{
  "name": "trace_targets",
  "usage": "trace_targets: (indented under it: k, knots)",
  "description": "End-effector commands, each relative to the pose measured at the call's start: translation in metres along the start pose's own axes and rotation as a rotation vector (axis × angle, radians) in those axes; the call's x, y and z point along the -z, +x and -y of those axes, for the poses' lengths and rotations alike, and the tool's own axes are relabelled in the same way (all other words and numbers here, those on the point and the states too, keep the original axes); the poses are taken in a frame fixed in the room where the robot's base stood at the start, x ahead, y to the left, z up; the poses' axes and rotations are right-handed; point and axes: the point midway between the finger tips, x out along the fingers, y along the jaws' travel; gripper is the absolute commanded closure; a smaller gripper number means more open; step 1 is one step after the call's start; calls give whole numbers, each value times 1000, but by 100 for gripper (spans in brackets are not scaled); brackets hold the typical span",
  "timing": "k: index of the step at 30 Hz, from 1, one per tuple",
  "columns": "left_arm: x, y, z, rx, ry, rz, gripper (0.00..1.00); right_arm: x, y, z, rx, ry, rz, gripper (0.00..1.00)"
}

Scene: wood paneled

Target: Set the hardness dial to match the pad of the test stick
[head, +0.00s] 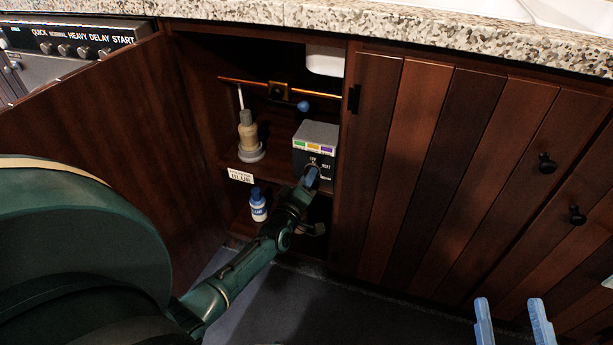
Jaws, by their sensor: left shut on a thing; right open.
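A grey control box (318,133) stands on the shelf inside the open cabinet. Its dark front carries a row of green, orange and purple patches (313,147) and small white lettering, partly covered. My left gripper (312,174) reaches in from the left. Its blue fingertips are shut at the lower front of the box, on the dial, which they hide; I cannot read its setting. I cannot make out a test stick or its pad for certain. My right gripper (513,322) is open and empty at the lower right, in front of the closed doors.
A beige cylinder fitting (247,133) stands left of the box, under a copper pipe (250,82) with a blue knob (303,106). A white "BLUE" label (240,176) is on the shelf edge. A blue-capped bottle (258,208) stands below. The open door (110,130) flanks the left.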

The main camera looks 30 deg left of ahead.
Motion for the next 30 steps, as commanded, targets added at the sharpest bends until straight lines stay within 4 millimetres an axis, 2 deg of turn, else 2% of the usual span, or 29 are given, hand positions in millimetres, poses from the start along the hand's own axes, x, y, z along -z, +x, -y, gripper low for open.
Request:
trace_targets:
  k: [18,30]
  knots:
    - [1,0,-2,10,550,30,89,-1,-5,-4,-9,-69,49,52]
    - [1,0,-2,12,733,40,89,-4,-8,-3,-10,-84,68,52]
